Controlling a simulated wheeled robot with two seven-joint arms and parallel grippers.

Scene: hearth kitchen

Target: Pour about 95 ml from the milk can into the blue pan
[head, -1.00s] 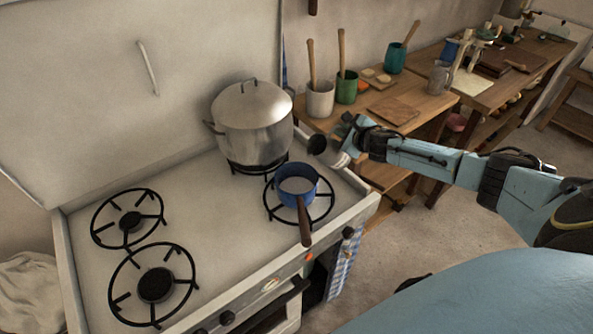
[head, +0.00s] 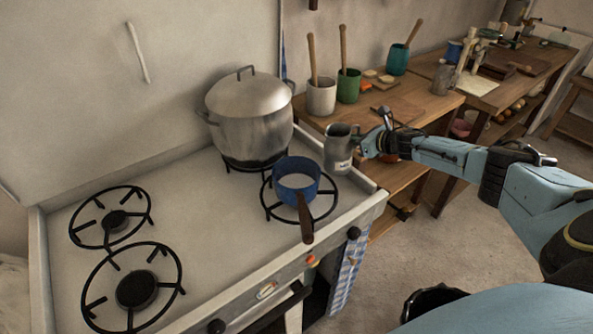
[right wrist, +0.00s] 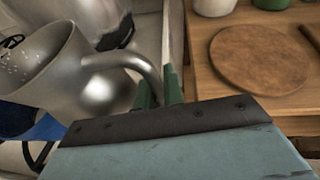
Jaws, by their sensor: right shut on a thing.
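The grey metal milk can (head: 338,149) is upright, just right of and behind the blue pan, near the stove's right edge. My right gripper (head: 361,146) is shut on its handle from the right. In the right wrist view the can (right wrist: 45,85) is at the left, its handle between the green fingers (right wrist: 159,92). The blue pan (head: 283,166) sits on the right front burner with pale liquid inside. Its brown handle points to the front. A blue part of it shows under the can in the right wrist view (right wrist: 46,128). My left gripper is not in view.
A large lidded pot (head: 248,125) stands on the burner behind the pan. The left burners (head: 137,290) are bare. A wooden counter right of the stove holds utensil crocks (head: 321,96) and a round board (right wrist: 262,57).

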